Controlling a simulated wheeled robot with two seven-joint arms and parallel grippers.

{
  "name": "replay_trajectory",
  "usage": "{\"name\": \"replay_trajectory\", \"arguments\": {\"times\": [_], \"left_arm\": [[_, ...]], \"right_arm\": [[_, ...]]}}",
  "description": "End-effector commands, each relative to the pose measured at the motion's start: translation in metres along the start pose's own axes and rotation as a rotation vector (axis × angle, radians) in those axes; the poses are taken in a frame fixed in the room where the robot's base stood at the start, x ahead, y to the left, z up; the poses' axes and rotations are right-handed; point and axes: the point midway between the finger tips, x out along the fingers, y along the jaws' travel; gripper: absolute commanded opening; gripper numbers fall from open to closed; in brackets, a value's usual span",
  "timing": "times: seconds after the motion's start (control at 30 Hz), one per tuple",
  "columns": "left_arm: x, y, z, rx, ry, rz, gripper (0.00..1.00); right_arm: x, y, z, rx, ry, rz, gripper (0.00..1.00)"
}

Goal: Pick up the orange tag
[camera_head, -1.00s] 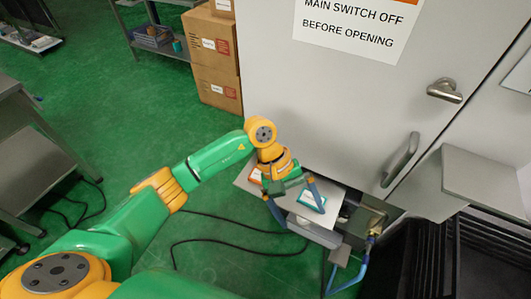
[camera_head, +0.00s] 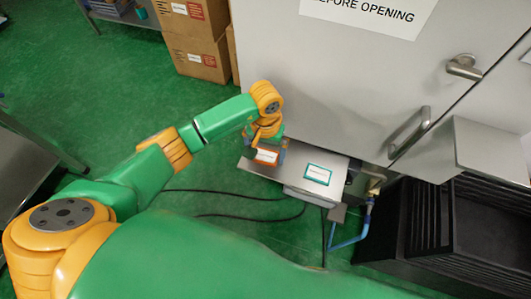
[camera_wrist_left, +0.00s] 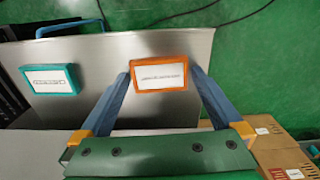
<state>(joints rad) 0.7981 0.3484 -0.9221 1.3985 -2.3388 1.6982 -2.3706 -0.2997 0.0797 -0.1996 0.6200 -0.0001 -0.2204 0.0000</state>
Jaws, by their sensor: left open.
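The orange tag (camera_head: 266,156) has an orange frame and a white printed label. It lies on a small grey metal shelf (camera_head: 312,186), near the shelf's left end in the head view. In the left wrist view the orange tag (camera_wrist_left: 160,76) shows between the fingertips. My left gripper (camera_wrist_left: 160,70) is open, with one blue finger on each side of the tag. I cannot tell whether the fingers touch it. In the head view the left gripper (camera_head: 267,150) is over the tag and partly hides it. My right gripper is not in view.
A teal-framed tag (camera_head: 318,174) lies on the same shelf, to the right of the orange one. A grey cabinet (camera_head: 340,80) rises behind the shelf. A blue hose (camera_head: 352,238) and black crates (camera_head: 480,225) are at the right. Black cables lie on the green floor.

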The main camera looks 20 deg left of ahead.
Motion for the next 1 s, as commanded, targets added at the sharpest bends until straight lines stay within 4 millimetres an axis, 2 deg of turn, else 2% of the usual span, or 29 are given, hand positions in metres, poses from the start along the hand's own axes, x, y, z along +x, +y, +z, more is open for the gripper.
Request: {"name": "replay_trajectory", "arguments": {"times": [0.1, 0.33, 0.37, 0.6, 0.73, 0.8, 1.0], "left_arm": [[0.0, 0.0, 0.0, 0.0, 0.0, 0.001, 0.97], [0.0, 0.0, 0.0, -0.001, 0.0, 0.001, 0.35], [0.0, 0.0, 0.0, -0.001, 0.0, 0.001, 0.33], [-0.002, 0.0, 0.0, -0.001, 0.001, 0.001, 0.33], [-0.014, 0.0, -0.001, 0.0, 0.005, 0.0, 0.33], [-0.027, 0.0, -0.002, 0.001, 0.009, 0.001, 0.33], [-0.082, 0.035, 0.029, 0.008, 0.009, 0.005, 0.33]], "right_arm": [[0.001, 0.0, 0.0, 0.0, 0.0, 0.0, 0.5], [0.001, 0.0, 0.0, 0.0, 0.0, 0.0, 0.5], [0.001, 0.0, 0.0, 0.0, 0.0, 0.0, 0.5], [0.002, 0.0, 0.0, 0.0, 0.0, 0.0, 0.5], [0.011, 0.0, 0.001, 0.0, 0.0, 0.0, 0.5], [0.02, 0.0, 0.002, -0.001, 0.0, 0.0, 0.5], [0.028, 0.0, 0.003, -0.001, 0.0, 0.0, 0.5]]}}
